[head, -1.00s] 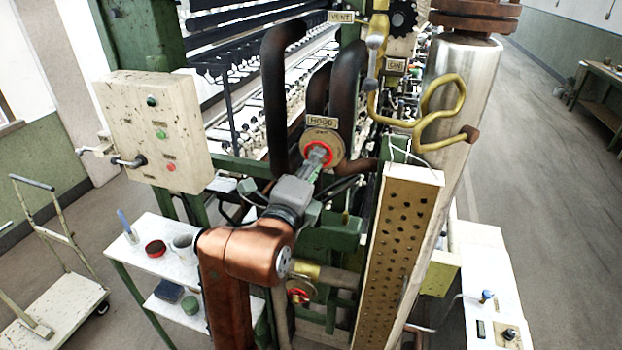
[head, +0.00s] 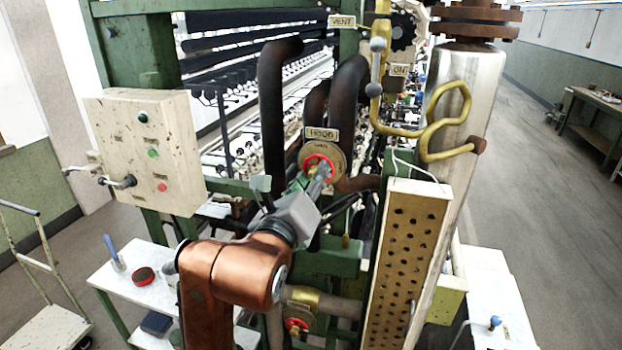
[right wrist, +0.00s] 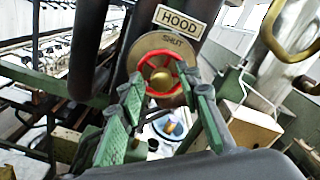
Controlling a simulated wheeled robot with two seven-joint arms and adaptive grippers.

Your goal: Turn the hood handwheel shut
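The hood handwheel (head: 318,159) is a small red wheel on a round brass plate, under a "HOOD" label (head: 321,134) on the dark pipes. In the right wrist view the red wheel (right wrist: 162,78) has a brass hub and sits below a "SHUT" mark on its plate. My right gripper (head: 321,174) is at the wheel's front. In the right wrist view its green-padded fingers (right wrist: 168,94) stand apart, with the wheel's lower rim between or just beyond their tips. I cannot tell whether they touch it. My left gripper is not in view.
A second red wheel (head: 297,324) sits lower, by a horizontal pipe. A perforated brass-coloured panel (head: 403,270) and a steel column (head: 462,120) stand to the right. A control box (head: 145,150) and a white side table (head: 140,285) are at the left.

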